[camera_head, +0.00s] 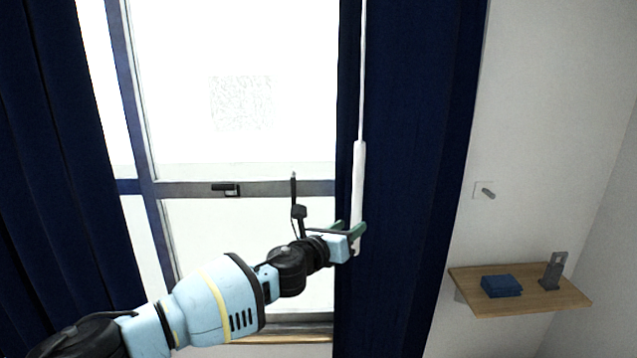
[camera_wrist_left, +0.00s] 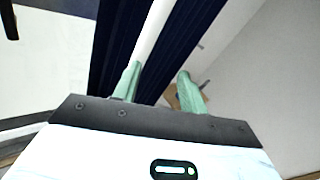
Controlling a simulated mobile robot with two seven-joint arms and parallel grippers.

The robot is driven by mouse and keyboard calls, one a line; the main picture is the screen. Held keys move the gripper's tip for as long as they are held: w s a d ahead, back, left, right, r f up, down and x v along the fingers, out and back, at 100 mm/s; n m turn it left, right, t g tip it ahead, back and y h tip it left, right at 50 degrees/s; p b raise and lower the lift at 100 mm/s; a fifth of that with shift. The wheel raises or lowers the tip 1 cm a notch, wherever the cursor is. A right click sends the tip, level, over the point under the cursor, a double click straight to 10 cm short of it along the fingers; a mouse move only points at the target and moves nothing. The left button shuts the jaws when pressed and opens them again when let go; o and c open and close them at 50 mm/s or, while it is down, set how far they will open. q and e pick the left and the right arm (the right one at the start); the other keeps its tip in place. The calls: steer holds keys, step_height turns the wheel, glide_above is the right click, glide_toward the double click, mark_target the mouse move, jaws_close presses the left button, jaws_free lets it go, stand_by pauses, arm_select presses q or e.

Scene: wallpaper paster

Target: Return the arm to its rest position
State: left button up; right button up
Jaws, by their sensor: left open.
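My left arm reaches in from the lower left in the head view. My left gripper (camera_head: 351,228) is at the edge of the right navy curtain (camera_head: 412,130), close to the lower part of a white curtain wand (camera_head: 358,180). In the left wrist view my left gripper (camera_wrist_left: 160,82) has its two green fingers spread, with nothing seen held between them. The wand (camera_wrist_left: 153,32) runs up from behind the left finger there; I cannot tell if they touch. My right gripper is not in view.
A window with a dark handle (camera_head: 226,189) stands behind my arm. Another navy curtain (camera_head: 55,150) hangs at the left. At the right, a wooden shelf (camera_head: 470,283) holds folded blue cloth (camera_head: 501,286) and a grey object (camera_head: 553,271). A wall hook (camera_head: 487,192) sits above it.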

arm_select(q)
steer(key=s+a+f+n+g+y, duration=0.1)
steer(key=s+a+f+n, duration=0.1)
steer(key=s+f+n, duration=0.85)
steer(key=s+a+f+n+y, duration=0.1)
steer(key=s+a+f+n, duration=0.2)
steer(key=s+f+n, duration=0.75)
steer(key=s+a+f+n+g+y, duration=0.1)
steer(key=s+a+f+n+y, duration=0.2)
steer(key=s+a+f+n, duration=0.6)
steer(key=s+a+f+n+g+y, duration=0.2)
steer(key=s+a+f+n+y, duration=0.2)
steer(key=s+a+f+n, duration=0.5)
steer(key=s+a, duration=0.6)
steer(key=s, duration=0.1)
steer(key=shift+s+a+f+y, duration=0.25)
steer(key=shift+s+f+y, duration=0.05)
steer(key=shift+s+f, duration=0.1)
steer(key=shift+w, duration=0.1)
